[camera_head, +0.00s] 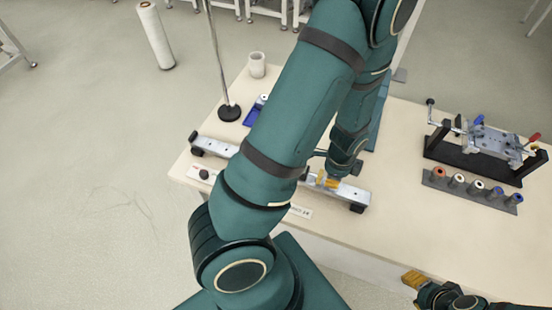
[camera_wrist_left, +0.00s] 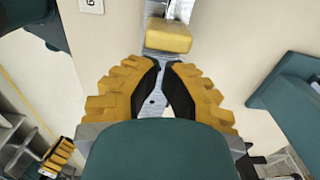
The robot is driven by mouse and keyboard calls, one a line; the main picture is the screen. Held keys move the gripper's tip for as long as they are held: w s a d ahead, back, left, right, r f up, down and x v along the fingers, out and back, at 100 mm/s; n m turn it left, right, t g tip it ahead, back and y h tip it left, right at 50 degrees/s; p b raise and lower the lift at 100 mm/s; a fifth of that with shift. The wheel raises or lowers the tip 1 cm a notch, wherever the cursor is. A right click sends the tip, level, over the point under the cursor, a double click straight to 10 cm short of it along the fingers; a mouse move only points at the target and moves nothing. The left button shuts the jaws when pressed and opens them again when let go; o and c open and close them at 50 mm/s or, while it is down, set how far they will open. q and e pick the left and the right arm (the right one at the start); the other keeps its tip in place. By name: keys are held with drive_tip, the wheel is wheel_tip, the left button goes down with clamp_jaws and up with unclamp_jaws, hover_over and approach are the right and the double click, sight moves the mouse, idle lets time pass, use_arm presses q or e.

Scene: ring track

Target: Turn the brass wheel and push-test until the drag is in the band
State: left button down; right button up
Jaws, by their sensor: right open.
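A silver rail (camera_head: 215,146) with dark end pieces lies along the table's front edge; my left arm hides its middle. My left gripper (camera_wrist_left: 162,66) has yellow ribbed fingers with black inner faces, their tips close together over the rail in the left wrist view. A yellow block (camera_wrist_left: 168,36) sits on the rail just beyond those tips. In the head view, small yellow parts show at the rail below my left wrist; I cannot tell fingers from block. No brass wheel can be made out. My right gripper (camera_head: 414,281) is open and empty at the lower right, apart from the rail.
A black stand with a metal fixture (camera_head: 490,140) and a rack of several coloured cylinders (camera_head: 470,188) stand on the right. A white cup (camera_head: 257,65), a blue tray (camera_head: 256,110) and a pole base (camera_head: 230,112) are at the back left. The table's (camera_head: 410,215) right front is clear.

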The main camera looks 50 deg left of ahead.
use_arm(q)
drive_tip(key=shift+a, duration=0.1)
drive_tip(key=shift+s+a, duration=0.25)
drive_tip(key=shift+a, duration=0.05)
